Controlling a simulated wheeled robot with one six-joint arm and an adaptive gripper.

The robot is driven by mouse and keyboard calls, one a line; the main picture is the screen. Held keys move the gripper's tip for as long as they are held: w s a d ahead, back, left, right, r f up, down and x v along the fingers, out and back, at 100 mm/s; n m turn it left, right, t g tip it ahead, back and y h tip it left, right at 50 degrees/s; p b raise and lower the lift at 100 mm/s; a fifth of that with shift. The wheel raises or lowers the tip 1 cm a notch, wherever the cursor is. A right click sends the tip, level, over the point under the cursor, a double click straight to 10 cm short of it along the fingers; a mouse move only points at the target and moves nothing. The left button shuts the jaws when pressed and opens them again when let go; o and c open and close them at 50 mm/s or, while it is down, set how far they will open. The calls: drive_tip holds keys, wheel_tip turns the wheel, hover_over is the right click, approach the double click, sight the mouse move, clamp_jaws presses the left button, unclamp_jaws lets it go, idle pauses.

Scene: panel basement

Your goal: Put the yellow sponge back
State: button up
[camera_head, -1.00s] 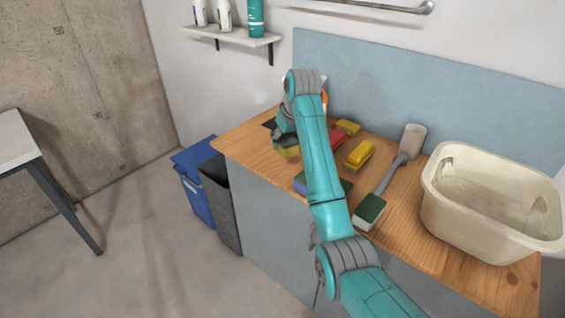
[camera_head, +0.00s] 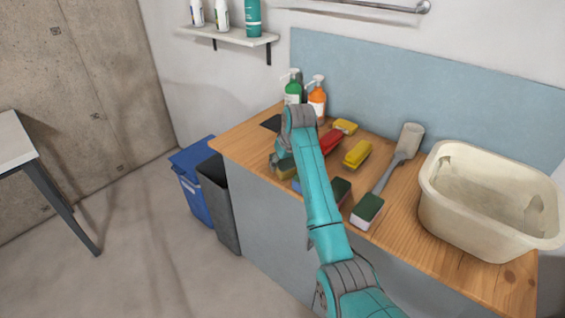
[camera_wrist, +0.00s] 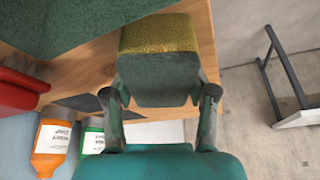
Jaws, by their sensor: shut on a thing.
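A yellow sponge with a green scouring side (camera_wrist: 160,75) is between the fingers of my gripper (camera_wrist: 160,98) in the wrist view. The gripper is shut on it. In the head view my gripper (camera_head: 281,160) is over the left part of the wooden counter, near its front edge, with the yellow sponge (camera_head: 287,171) under it, partly hidden by the arm. I cannot tell whether the sponge touches the counter. Another yellow sponge or brush (camera_head: 357,154) lies right of my arm, and a smaller yellow one (camera_head: 345,127) lies behind it.
A green bottle (camera_head: 292,92) and an orange bottle (camera_head: 317,102) stand at the back. A cream basin (camera_head: 485,205) stands right.

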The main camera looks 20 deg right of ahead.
drive_tip(key=o, duration=1.1)
drive_tip(key=shift+f, duration=0.1)
drive_tip(key=v, duration=1.2)
drive_tip(key=shift+s, duration=0.1)
